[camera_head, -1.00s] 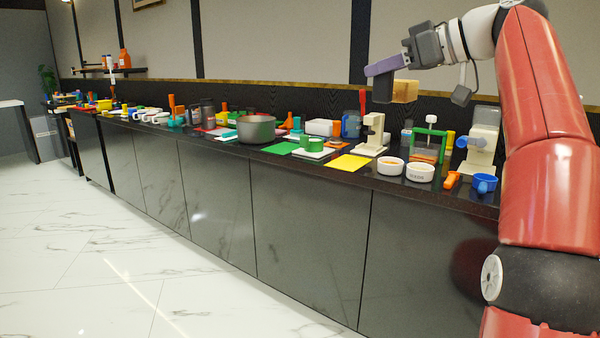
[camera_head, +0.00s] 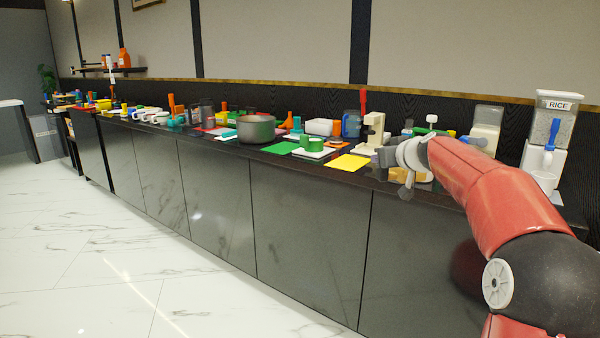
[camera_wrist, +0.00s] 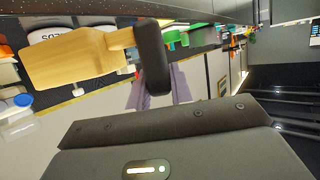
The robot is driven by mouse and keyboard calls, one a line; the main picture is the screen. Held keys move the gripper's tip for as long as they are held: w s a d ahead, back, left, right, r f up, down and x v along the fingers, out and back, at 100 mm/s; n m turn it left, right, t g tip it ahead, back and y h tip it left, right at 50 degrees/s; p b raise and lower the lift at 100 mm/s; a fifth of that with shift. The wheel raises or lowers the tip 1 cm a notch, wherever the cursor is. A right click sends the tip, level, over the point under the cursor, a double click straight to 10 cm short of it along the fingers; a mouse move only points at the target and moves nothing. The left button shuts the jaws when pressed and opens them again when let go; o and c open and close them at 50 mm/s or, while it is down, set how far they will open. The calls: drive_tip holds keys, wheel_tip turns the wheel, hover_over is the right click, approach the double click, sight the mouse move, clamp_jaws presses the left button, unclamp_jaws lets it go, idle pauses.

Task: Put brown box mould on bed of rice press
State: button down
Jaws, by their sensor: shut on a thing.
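The brown box mould, a tan block with a narrower handle, is in my gripper; in the wrist view it fills the upper left (camera_wrist: 70,62). One dark finger (camera_wrist: 152,58) crosses its handle end. In the head view the mould (camera_head: 407,174) shows below my gripper (camera_head: 402,162), low by the counter's front edge and in front of the bowls. My gripper is shut on it. The likely rice press, a green frame with a white knob (camera_head: 431,119), stands behind my arm. Only its top bar shows; its bed is hidden.
A cream machine (camera_head: 373,133) and a yellow mat (camera_head: 348,162) lie left of my gripper. White bowls (camera_wrist: 48,34) sit close to the mould in the wrist view. A rice dispenser (camera_head: 549,135) stands at right. Many items crowd the black counter; the floor in front is clear.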

drive_tip(key=s+a+f+m+h, duration=0.1)
drive_tip(key=s+f+m+h, duration=0.1)
drive_tip(key=f, duration=1.1)
drive_tip(key=s+a+f+m+h, duration=0.1)
drive_tip(key=f+m+h, duration=0.15)
drive_tip(key=f, duration=1.05)
drive_tip(key=s+a+f, duration=0.2)
drive_tip(key=s+f, duration=0.4)
drive_tip(key=f, duration=0.3)
drive_tip(key=s+a+f+n, duration=0.1)
drive_tip(key=s+a+f, duration=0.1)
drive_tip(key=s+f, duration=0.5)
wheel_tip(320, 180, down, 2)
drive_tip(key=shift+s+f+y, duration=0.15)
drive_tip(key=shift+s+y, duration=0.15)
drive_tip(key=shift+y, duration=0.15)
drive_tip(key=shift+n, duration=0.25)
